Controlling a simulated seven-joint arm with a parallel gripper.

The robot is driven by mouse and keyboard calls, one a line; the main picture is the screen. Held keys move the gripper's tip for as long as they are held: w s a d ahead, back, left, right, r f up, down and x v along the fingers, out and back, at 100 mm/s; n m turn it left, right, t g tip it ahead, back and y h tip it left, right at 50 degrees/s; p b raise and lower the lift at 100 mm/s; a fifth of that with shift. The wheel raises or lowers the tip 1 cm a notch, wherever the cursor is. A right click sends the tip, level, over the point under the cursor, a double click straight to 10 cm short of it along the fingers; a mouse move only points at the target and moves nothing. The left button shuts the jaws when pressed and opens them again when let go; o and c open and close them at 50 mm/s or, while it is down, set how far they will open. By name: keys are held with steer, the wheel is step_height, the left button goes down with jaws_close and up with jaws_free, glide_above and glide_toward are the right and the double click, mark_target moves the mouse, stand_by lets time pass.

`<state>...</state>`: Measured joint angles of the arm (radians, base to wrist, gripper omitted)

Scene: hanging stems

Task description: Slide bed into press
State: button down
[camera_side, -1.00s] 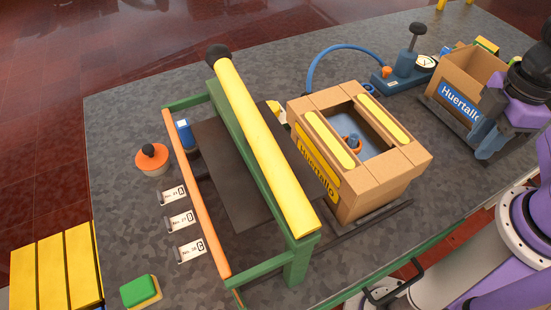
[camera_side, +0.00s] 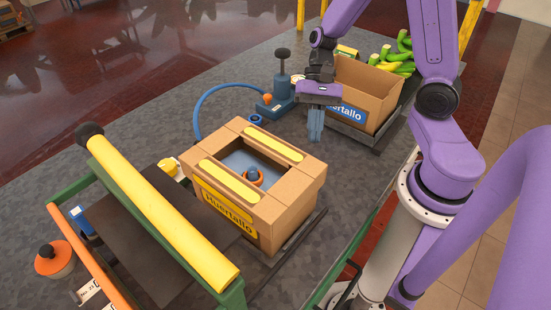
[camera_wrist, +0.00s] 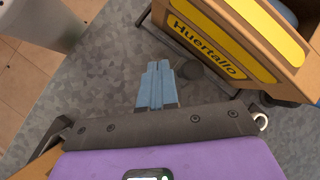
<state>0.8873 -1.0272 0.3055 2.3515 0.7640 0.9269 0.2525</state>
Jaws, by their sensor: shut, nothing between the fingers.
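A brown carton (camera_side: 287,206) with yellow strips and a yellow "Huertallo" label sits on a low dark bed (camera_side: 293,237), mostly hidden beneath it. An orange and blue piece shows inside the carton. The press (camera_side: 165,215), with a green frame, yellow bar and dark plate, stands to its left; the carton is outside it. My gripper (camera_side: 316,138) points down, shut and empty, behind and right of the carton. In the wrist view, the blue fingers (camera_wrist: 158,66) are together over the grey table, apart from the carton (camera_wrist: 265,55).
A second open carton (camera_side: 362,85) with a blue label stands at the back right, near green and yellow produce (camera_side: 395,58). A blue device (camera_side: 280,95) with a hose is behind the work carton. An orange-based knob (camera_side: 54,260) is at the left. Grey table is clear around my gripper.

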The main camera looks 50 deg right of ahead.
steer(key=w+d+f+m+t+y, duration=0.35)
steer(key=w+d+m, duration=0.3)
steer(key=m, duration=0.35)
steer(key=shift+h, duration=0.25)
steer(key=x, duration=1)
steer(key=shift+w+a+f, duration=0.1)
steer(key=shift+w+f, duration=0.1)
steer(key=shift+w, duration=0.2)
steer(key=shift+a+r, duration=0.1)
steer(key=shift+a, duration=1.85)
steer(key=shift+w+a, duration=0.1)
steer(key=shift+a, duration=2.05)
